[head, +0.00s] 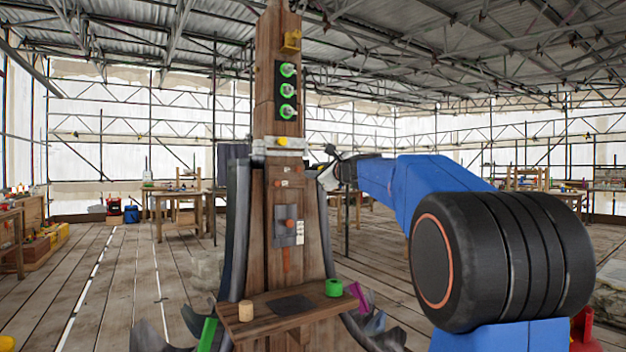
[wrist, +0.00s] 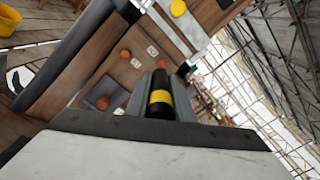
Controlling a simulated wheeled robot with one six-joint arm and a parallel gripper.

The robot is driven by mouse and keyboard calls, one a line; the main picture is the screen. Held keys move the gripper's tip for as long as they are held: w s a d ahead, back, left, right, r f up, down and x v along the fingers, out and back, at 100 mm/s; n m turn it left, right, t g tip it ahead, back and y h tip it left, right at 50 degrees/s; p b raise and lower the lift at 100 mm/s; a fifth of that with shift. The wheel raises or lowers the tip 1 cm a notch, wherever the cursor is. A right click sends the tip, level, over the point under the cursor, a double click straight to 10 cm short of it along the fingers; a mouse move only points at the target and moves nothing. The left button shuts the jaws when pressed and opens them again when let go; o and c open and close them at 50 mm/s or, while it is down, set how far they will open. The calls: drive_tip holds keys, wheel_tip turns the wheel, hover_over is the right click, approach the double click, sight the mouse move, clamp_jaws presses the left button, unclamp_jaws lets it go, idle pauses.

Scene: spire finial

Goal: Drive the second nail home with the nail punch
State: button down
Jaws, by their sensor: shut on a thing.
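My gripper (head: 331,172) is beside the right edge of the wooden spire post (head: 264,120) in the head view. In the wrist view, my gripper (wrist: 163,90) is shut on the nail punch (wrist: 160,103), a black cylinder with a yellow band. Its far end points toward the spire's panel, and I cannot tell whether it touches anything. An orange round head (wrist: 125,54) sits on the wooden panel near two small white labels. Another orange head (wrist: 102,103) shows lower on a dark plate. I cannot tell which is the second nail.
A pale bracket (head: 290,146) crosses the post. Open plank floor lies to the left.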

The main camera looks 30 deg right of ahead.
sight(299, 170)
drive_tip(key=shift+s+d+r, duration=0.1)
drive_tip(key=shift+d+r, duration=0.1)
drive_tip(key=shift+w+a, duration=0.1)
drive_tip(key=shift+w, duration=3.05)
drive_tip(key=shift+w, duration=1.5)
drive_tip(key=shift+s, duration=3.5)
